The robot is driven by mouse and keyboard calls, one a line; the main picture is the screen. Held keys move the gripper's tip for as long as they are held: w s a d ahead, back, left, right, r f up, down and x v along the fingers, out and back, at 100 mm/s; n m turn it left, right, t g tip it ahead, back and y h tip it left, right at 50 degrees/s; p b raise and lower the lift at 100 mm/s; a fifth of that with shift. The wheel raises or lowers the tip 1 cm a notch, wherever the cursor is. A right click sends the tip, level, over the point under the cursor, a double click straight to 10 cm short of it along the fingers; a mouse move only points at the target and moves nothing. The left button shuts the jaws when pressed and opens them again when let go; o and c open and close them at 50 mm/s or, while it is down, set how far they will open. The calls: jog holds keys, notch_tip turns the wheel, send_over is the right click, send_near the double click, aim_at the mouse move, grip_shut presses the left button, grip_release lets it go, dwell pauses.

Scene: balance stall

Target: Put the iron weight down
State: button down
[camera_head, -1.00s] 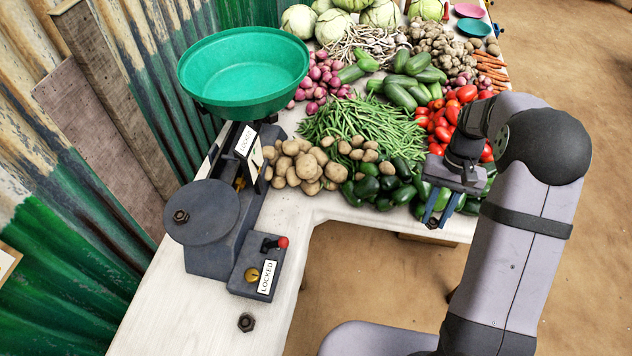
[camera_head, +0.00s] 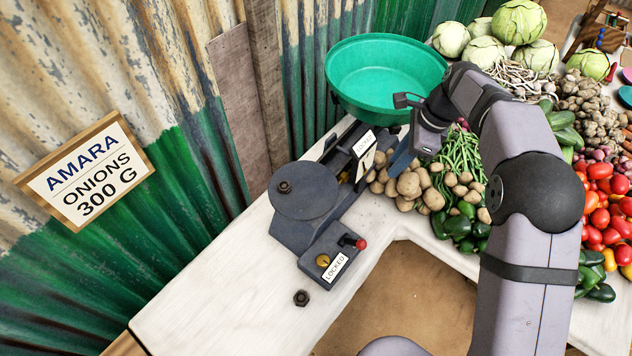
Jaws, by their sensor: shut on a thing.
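My gripper (camera_head: 398,164) is shut, with its blue fingers pointing down over the potatoes, in front of the green bowl and right of the scale. The iron weight it holds is hidden by the fingers in this view. One dark hexagonal weight (camera_head: 284,186) sits on the scale's round grey plate (camera_head: 304,203). Another dark hexagonal weight (camera_head: 301,298) stands on the white table (camera_head: 225,300), in front of the scale. The scale (camera_head: 312,245) has a red-knobbed lever and "LOCKED" labels.
The green bowl (camera_head: 385,72) on the scale looks empty. Potatoes (camera_head: 409,185), green beans (camera_head: 462,155), peppers and tomatoes (camera_head: 598,215) crowd the right side. A sign (camera_head: 87,170) reads "AMARA ONIONS 300 G" on the corrugated wall. The table's front left is clear.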

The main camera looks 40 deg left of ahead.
jog(key=s+a+r+m+t, duration=0.1)
jog(key=s+a+r+m, duration=0.1)
jog(key=s+a, duration=0.35)
jog(key=s+a+r+m, duration=0.2)
jog(key=a, duration=0.6)
jog(key=m+t+b, duration=0.1)
jog(key=m+b, duration=0.3)
jog(key=b, duration=0.2)
send_over(304, 175)
jog(key=d, duration=0.1)
notch_tip(304, 175, down, 2)
jog(key=f, duration=0.1)
jog(key=shift+s+d+f+p, duration=0.1)
jog(key=shift+f+p, duration=0.55)
jog(key=shift+f, duration=1.75)
jog(key=shift+s+f+p, duration=0.1)
jog(key=shift+f+p, duration=0.5)
jog(key=shift+f, duration=1.75)
jog(key=shift+f, duration=0.2)
jog(key=c, duration=1.5)
grip_release()
jog(key=shift+r, duration=0.15)
jog(key=b+v, duration=0.2)
jog(key=v, duration=1)
jog(key=shift+s+d+b, duration=0.1)
jog(key=shift+d+b, duration=0.05)
jog(key=shift+b, duration=0.25)
